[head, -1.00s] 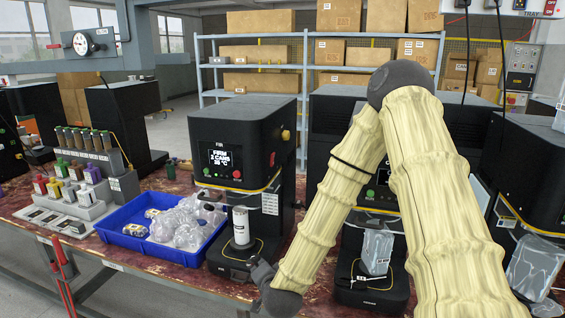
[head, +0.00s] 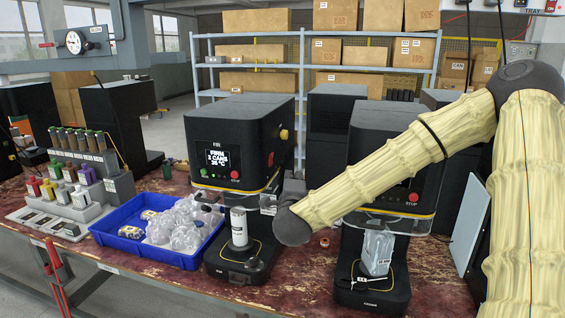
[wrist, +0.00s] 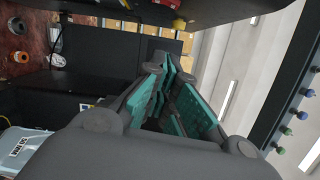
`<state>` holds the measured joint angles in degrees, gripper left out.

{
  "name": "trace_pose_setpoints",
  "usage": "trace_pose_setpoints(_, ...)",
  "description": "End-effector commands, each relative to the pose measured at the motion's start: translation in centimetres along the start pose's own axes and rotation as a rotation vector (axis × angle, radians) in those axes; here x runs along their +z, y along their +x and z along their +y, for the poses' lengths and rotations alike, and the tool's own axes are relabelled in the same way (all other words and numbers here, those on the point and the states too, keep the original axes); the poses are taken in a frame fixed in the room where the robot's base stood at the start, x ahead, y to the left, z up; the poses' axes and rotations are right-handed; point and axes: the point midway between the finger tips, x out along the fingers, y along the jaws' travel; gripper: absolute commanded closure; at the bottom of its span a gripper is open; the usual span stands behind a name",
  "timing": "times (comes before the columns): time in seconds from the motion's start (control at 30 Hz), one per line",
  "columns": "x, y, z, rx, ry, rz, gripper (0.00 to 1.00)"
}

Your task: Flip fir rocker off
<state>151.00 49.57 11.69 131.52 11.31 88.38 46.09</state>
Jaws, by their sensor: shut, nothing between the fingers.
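The FIR machine (head: 235,140) stands left of centre in the head view. Its screen is lit and reads "FIRM 2 CANS" with a temperature. My gripper (wrist: 168,66) has teal finger pads, is shut and empty, and points into the gap beside the machine. In the head view my wrist hides the fingers.
A white can (head: 239,227) stands on the FIR machine's base. A blue tray (head: 150,254) of clear bags is left of it. The neighbouring machine on the right holds a grey pouch (head: 377,252). An orange ring (head: 324,242) lies on the table between them.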

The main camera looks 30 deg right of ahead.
Motion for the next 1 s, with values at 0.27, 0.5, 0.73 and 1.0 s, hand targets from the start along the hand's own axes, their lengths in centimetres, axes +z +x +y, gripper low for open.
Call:
trace_pose_setpoints(0.27,0.0,0.1,0.0,0.001,-0.002,-0.001,1.0)
trace_pose_setpoints(0.5,-0.1,2.2,-0.2,0.001,-0.003,0.002,1.0)
trace_pose_setpoints(0.73,-0.2,6.1,-0.3,0.0,-0.004,0.003,1.0)
trace_pose_setpoints(1.0,-0.1,10.3,-0.2,0.001,-0.004,0.001,1.0)
